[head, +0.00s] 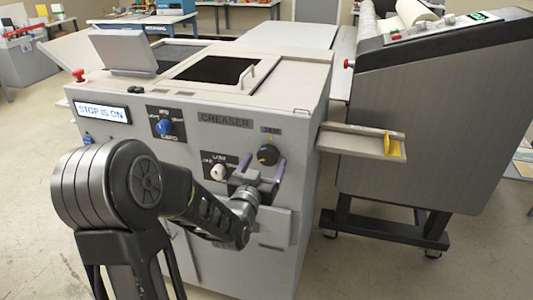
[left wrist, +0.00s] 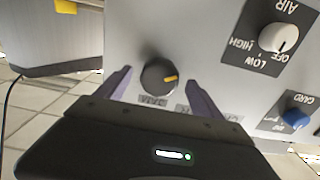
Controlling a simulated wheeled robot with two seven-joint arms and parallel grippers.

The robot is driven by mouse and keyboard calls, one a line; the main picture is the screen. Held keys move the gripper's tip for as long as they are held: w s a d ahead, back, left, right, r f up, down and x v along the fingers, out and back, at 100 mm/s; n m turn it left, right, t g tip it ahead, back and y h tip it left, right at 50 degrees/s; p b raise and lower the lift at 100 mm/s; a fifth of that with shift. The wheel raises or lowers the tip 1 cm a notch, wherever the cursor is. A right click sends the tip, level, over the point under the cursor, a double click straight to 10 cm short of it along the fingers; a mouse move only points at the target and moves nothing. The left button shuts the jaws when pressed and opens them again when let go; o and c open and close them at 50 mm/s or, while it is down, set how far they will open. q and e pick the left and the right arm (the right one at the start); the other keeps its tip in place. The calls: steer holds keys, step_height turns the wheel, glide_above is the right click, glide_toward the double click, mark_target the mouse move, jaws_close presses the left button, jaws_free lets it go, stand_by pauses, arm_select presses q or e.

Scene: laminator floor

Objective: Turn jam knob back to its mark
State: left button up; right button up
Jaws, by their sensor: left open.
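The jam knob (head: 268,154) is a round black knob with a yellow pointer line, on the front of the grey creaser. In the head view its pointer lies toward the lower left. In the left wrist view the knob (left wrist: 156,75) shows with its yellow line pointing right. Its label is too blurred to read there. My left gripper (head: 262,168) is open in front of the knob. In the wrist view its purple fingers (left wrist: 159,80) stand on either side of the knob, with gaps visible. My right gripper is out of view.
A white air knob (head: 218,172) and a blue knob (head: 164,127) sit left of the jam knob. A display (head: 102,112) reads "STOP IS ON". A side tray (head: 350,143) juts out at right, near the big grey laminator (head: 420,120).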

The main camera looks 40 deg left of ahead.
arm_select(q)
steer(key=shift+x, duration=1)
steer(key=c, duration=1.4)
